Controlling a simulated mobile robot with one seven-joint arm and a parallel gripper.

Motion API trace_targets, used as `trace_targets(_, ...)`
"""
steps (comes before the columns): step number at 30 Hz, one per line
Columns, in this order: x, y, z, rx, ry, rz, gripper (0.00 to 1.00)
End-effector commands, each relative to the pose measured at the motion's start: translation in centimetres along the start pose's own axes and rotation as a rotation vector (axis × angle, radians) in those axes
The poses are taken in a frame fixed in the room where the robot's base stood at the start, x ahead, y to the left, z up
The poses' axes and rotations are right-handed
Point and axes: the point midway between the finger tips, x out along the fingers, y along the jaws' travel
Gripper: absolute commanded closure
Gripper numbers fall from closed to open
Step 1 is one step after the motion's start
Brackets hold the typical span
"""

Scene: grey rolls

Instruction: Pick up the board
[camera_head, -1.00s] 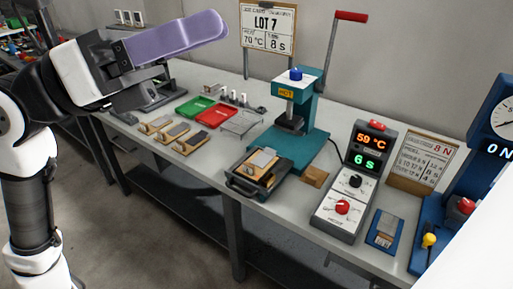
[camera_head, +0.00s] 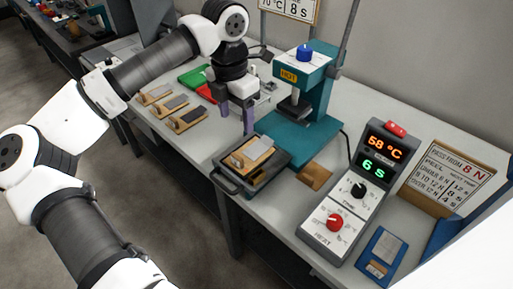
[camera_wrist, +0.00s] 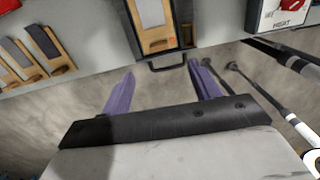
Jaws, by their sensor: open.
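A wooden board (camera_head: 262,159) with a grey piece on top lies in a dark handled tray (camera_head: 226,181) at the front of the bench. In the wrist view this board (camera_wrist: 157,46) shows at the top, beyond my fingertips. Several similar boards (camera_head: 192,117) with grey strips lie in a row to the left. My gripper (camera_head: 237,122) points down with its purple fingers apart, behind and left of the tray in the head view. In the wrist view the gripper (camera_wrist: 160,74) is open and nothing is between the fingers.
A teal press (camera_head: 305,85) with a blue knob stands behind the tray. A control box (camera_head: 350,195) reading 58 °C and 6 s stands to the right, with a blue pad (camera_head: 382,257) beside it. Red and green trays (camera_head: 194,77) lie behind the row of boards.

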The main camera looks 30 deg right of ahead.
Motion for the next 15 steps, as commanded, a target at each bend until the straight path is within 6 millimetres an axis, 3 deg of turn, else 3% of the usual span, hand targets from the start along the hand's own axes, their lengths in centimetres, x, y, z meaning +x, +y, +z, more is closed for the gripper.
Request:
trace_targets(5, 1.5, 0.6, -0.5, -0.013, 0.035, 0.019, 0.38)
trace_targets(15, 7.6, 0.7, -0.6, -0.013, 0.03, 0.017, 0.38)
